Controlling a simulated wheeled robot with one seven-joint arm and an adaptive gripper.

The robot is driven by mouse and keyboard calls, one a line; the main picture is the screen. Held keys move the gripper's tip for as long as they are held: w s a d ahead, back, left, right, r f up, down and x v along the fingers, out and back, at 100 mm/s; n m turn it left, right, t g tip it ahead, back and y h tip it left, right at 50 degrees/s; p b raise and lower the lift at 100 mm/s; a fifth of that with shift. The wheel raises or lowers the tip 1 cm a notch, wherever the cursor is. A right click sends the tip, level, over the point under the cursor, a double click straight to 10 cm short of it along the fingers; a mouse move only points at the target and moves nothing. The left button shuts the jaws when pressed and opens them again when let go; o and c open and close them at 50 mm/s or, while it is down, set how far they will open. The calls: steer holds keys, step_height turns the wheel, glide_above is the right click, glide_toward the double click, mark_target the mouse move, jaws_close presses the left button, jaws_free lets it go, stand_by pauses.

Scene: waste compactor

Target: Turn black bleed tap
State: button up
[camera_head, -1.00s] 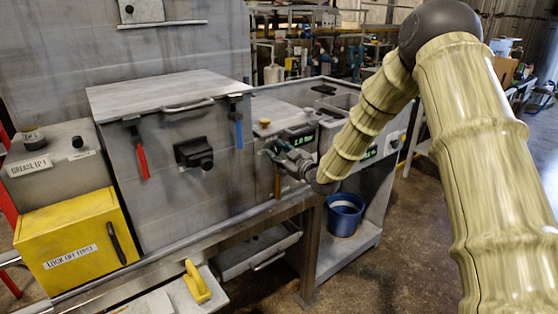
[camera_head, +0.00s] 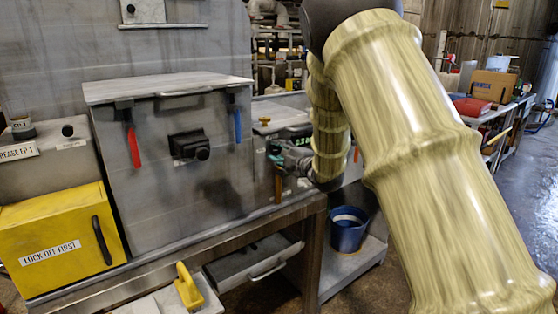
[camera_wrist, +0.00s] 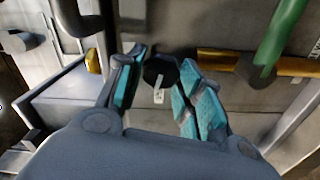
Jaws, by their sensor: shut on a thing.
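The black bleed tap (camera_wrist: 159,72) is a dark round knob with a small white mark on its face, between my fingertips in the wrist view. My gripper (camera_wrist: 160,76) is shut on it, with one teal-padded finger on each side. In the head view my gripper (camera_head: 274,154) is at the front of the grey machine, right of the large box, and the tap is hidden there.
A green handle (camera_wrist: 283,32) and a brass pipe (camera_wrist: 225,62) lie right of the tap. The large box carries a red lever (camera_head: 134,147), a blue lever (camera_head: 238,127) and a black latch (camera_head: 190,147). A blue bucket (camera_head: 347,232) stands on the lower shelf.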

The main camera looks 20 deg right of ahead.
steer(key=shift+f+n+b, duration=0.1)
steer(key=shift+n+b, duration=0.4)
steer(key=shift+n, duration=0.1)
steer(key=o, duration=1)
steer(key=shift+s+d, duration=0.1)
steer(key=v, duration=1.1)
steer(key=shift+s, duration=0.4)
steer(key=shift+d, duration=0.1)
